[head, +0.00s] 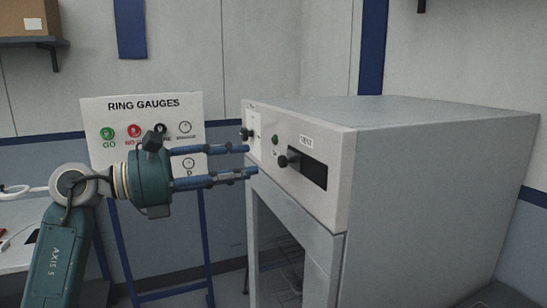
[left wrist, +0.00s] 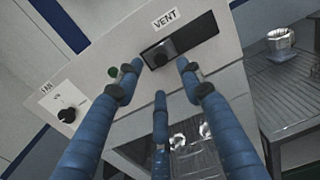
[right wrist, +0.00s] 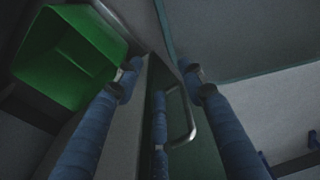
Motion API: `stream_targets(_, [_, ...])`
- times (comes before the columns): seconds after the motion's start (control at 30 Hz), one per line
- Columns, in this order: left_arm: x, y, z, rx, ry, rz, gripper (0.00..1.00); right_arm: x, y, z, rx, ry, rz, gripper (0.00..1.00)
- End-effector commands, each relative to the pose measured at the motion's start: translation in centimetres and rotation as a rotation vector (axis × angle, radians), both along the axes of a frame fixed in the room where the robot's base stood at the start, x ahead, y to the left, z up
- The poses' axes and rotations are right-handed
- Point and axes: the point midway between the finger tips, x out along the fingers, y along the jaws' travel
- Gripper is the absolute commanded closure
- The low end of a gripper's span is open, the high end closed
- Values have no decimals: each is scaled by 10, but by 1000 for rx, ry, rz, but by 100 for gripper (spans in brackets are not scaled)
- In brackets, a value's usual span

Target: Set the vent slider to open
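The vent slider is a dark knob (head: 283,161) at the left end of a black slot (head: 308,174) under the VENT label, on the front panel of a grey cabinet. In the left wrist view the knob (left wrist: 160,56) sits in the slot between my spread fingers. My left gripper (head: 249,160) is open and empty in front of the panel, to the left of the knob in the head view. I cannot tell whether a fingertip touches the panel. My right gripper (right wrist: 162,78) is open and empty, seen only in the right wrist view, near a metal handle (right wrist: 182,115).
A fan dial (left wrist: 67,115) and a small green button (head: 275,140) share the panel. Below is the cabinet's open-looking front with racks inside. A RING GAUGES board (head: 190,107) stands behind my left arm. A green bin (right wrist: 68,58) is near my right gripper.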

Motion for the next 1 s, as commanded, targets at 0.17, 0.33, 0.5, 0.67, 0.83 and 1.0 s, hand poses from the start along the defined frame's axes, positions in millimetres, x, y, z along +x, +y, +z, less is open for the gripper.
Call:
stream_targets(0.17, [13,-34,4,-4,4,-4,62,-1,0,18,0,2,0,60])
stream_targets(0.33, [23,-58,3,-4,4,-3,62,-2,0,27,0,2,0,60])
stream_targets(0.5, [28,-69,1,-2,3,-2,62,-2,0,30,0,2,0,60])
stream_targets(0.67, [29,-71,0,-2,2,-1,62,-2,0,30,0,2,0,60])
stream_targets(0.83, [29,-70,0,-2,2,-1,68,-2,0,30,0,2,0,60])
stream_targets(1.0, [29,-70,0,-2,3,-1,100,-1,0,30,0,2,0,60])
